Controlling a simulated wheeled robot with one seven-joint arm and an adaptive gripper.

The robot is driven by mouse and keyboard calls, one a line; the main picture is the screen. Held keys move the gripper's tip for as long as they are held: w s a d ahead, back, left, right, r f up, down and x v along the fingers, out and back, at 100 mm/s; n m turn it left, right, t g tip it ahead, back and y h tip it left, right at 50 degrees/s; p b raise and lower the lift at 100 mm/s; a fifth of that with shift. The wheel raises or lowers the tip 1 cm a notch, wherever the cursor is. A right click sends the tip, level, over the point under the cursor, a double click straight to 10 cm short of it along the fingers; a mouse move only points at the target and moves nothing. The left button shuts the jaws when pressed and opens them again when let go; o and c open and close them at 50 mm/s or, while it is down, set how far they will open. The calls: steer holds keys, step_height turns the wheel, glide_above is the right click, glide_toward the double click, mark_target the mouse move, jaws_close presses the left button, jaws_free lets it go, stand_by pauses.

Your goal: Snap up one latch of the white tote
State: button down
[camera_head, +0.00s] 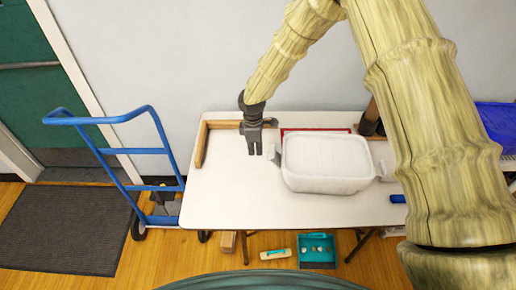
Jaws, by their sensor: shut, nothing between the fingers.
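The white tote (327,185) stands on the white table, right of its middle, with its lid on top. A small pale grey latch (274,157) sticks out at its left end. Another pale latch (385,172) juts out at its right end. My gripper (254,149) is shut and empty, pointing down just left of the left latch. It looks apart from the latch, but its height over the table is hard to tell. My arm hides part of the table to the right of the tote.
A wooden strip (201,146) edges the table's back left corner. A red-edged flat thing (300,130) lies behind the tote. A blue object (398,199) lies at the right. A blue hand truck (160,150) stands left of the table (225,205), whose left front is clear.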

steer(key=a+r+b, duration=0.4)
steer(key=a+r, duration=0.1)
steer(key=r, duration=0.3)
steer(key=shift+w, duration=0.35)
steer(key=shift+d, duration=0.1)
steer(key=d+m+y, duration=0.1)
steer(key=d+m, duration=0.1)
steer(key=d, duration=0.2)
steer(key=d+r+m+y+b, duration=0.1)
steer(key=d+m, duration=0.2)
steer(key=d, duration=0.1)
steer(key=d+m+g+y, duration=0.1)
steer(key=d+m, duration=0.1)
steer(key=d, duration=0.1)
steer(key=shift+s+d+r+y+b, duration=0.35)
steer(key=shift+s+d+y+b, duration=0.05)
steer(key=s+d+r+m+t+y+b, duration=0.1)
steer(key=d+m+t+y+b, duration=0.1)
steer(key=d+m+y, duration=0.4)
steer(key=shift+s+d+m+y, duration=0.35)
steer(key=shift+d+m, duration=2.15)
steer(key=shift+d, duration=1.1)
steer(key=shift+a, duration=0.15)
